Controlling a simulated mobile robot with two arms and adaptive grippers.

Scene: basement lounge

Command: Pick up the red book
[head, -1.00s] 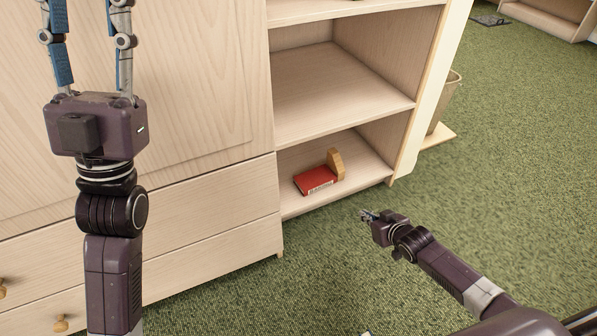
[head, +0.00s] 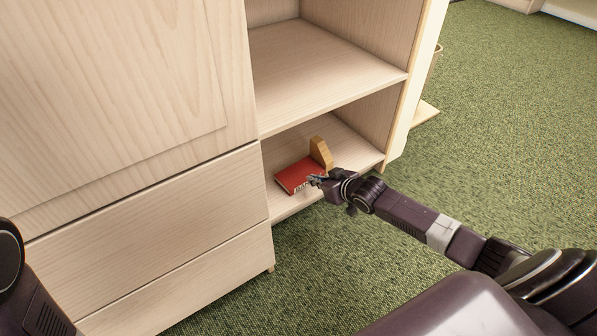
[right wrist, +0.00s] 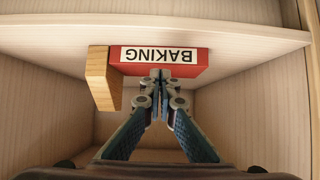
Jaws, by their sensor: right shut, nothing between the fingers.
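The red book (head: 296,174) lies flat on the bottom shelf of the wooden cabinet. In the right wrist view the red book (right wrist: 187,72) appears upside down, its spine label reading BAKING toward the camera. My right gripper (head: 316,180) is at the book's front right edge, fingers shut and empty. In the right wrist view the right gripper (right wrist: 160,75) has its tips together at the middle of the spine; whether they touch it I cannot tell. My left gripper is out of view; only part of the left arm shows at the lower left.
A wooden block (head: 320,152) stands against the book's right end; the block also shows in the right wrist view (right wrist: 101,80). The middle shelf (head: 320,75) overhangs the book. Drawers (head: 150,230) are left of it, a side panel right. Green carpet (head: 480,130) is open.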

